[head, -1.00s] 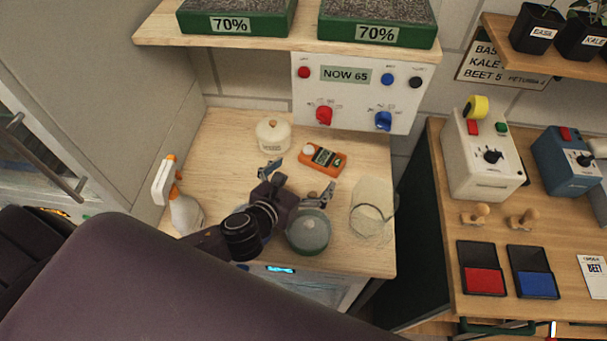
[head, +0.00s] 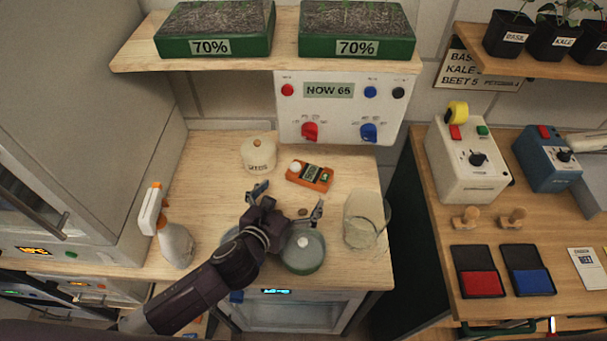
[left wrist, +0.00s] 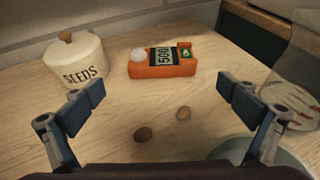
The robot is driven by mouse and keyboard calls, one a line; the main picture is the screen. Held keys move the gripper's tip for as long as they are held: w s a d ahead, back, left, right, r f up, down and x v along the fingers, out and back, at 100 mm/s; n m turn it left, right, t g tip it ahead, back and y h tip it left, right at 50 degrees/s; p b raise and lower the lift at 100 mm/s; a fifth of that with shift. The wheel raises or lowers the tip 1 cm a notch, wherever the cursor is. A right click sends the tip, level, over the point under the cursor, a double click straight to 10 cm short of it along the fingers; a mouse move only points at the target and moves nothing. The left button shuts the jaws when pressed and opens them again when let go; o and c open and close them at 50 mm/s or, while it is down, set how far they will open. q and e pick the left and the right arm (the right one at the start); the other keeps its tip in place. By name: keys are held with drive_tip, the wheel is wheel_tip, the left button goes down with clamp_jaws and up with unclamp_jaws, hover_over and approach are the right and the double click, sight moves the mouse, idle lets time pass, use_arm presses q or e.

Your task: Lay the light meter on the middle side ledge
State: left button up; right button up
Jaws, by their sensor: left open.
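The light meter (head: 310,176) is an orange box with a white dome and a dark display. It lies on the wooden counter top behind my left gripper (head: 287,203). In the left wrist view the light meter (left wrist: 162,63) lies beyond the two open fingers (left wrist: 162,112), untouched. My left gripper is open and empty above the counter. The right gripper is not in view. I cannot tell which surface is the middle side ledge.
A seeds jar (head: 259,156), spray bottle (head: 175,238), glass jar (head: 364,220) and green-rimmed bowl (head: 303,252) stand around the gripper. Two small brown seeds (left wrist: 143,134) lie between the fingers in the wrist view. A control panel (head: 341,106) stands behind. A bench (head: 440,215) is at right.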

sight(306, 180)
use_arm(q)
drive_tip(key=x, duration=0.2)
drive_tip(key=shift+w+d+f, duration=0.1)
drive_tip(key=shift+w+d, duration=0.05)
drive_tip(key=shift+w, duration=0.15)
drive_tip(key=shift+w+d+f, duration=0.2)
drive_tip(key=shift+w+f, duration=0.05)
drive_tip(key=shift+w, duration=0.2)
drive_tip(key=shift+w+d+f+p, duration=0.1)
drive_tip(key=shift+w+d+p, duration=0.05)
drive_tip(key=shift+w+p, duration=0.15)
drive_tip(key=shift+p+x, duration=0.35)
drive_tip(key=shift+x, duration=1.9)
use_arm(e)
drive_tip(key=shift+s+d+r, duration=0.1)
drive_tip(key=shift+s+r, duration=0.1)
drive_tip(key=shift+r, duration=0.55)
use_arm(q)
drive_tip(key=shift+s, duration=0.1)
drive_tip(key=shift+c, duration=0.3)
